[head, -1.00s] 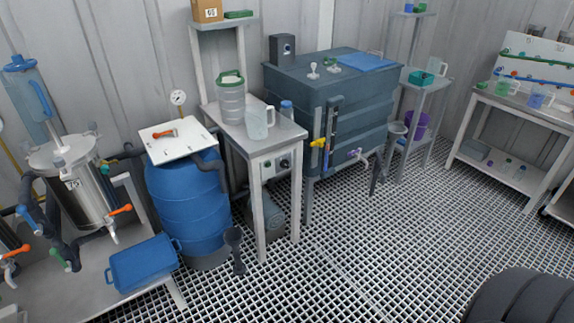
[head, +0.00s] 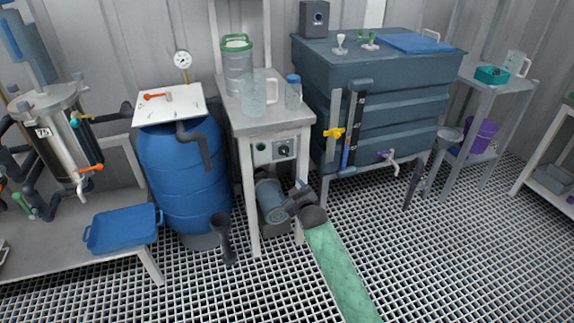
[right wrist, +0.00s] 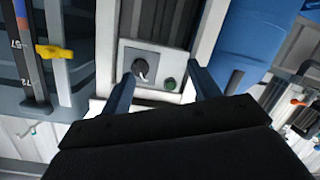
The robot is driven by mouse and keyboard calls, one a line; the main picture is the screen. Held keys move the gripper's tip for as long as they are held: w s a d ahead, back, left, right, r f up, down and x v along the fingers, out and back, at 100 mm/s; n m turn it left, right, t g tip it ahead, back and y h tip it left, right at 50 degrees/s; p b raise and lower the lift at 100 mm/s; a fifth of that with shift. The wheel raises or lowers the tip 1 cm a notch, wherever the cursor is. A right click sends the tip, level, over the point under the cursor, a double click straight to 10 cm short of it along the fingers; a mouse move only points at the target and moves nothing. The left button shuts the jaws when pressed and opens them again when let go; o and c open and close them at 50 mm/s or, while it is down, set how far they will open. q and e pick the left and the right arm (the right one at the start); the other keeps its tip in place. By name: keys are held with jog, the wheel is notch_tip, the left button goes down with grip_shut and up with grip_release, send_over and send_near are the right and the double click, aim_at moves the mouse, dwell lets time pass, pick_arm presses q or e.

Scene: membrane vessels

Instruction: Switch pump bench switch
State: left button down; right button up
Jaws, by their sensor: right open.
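The pump bench (head: 268,122) is a grey-topped stand with a switch panel (head: 273,150) under its top. The panel carries a dark rotary switch (head: 284,150) and a green button (head: 261,147). In the right wrist view the rotary switch (right wrist: 140,69) and green button (right wrist: 169,84) show on the panel between my fingers. My right gripper (head: 298,193) is open and empty, in front of and below the panel in the head view. It also shows in the right wrist view (right wrist: 161,92), apart from the switch as far as I can tell. My left gripper is not in view.
A pump (head: 271,200) sits under the bench. A blue barrel (head: 180,170) stands left, and a dark tank (head: 385,80) with a yellow valve (head: 334,132) stands right. A jug (head: 259,95) and canister (head: 238,65) are on the bench. The grated floor ahead is mostly clear.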

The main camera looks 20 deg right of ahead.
aim_at(286, 154)
pick_arm(q)
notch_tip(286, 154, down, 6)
jog(key=b, duration=0.2)
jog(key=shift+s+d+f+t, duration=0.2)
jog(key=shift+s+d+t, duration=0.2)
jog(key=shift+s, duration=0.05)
pick_arm(e)
jog(key=shift+w+d+r+n+t, duration=0.15)
jog(key=shift+w+d+r+t, duration=0.4)
jog(key=shift+w, duration=1.95)
jog(key=shift+w+d+r+n+t, duration=0.1)
jog(key=shift+w+d+r+t, duration=0.4)
jog(key=shift+w, duration=1.95)
jog(key=shift+w+d+r+n+t, duration=0.15)
jog(key=shift+w+d+r, duration=0.4)
jog(key=shift+w, duration=1.95)
jog(key=shift+a+r, duration=0.2)
jog(key=c, duration=0.9)
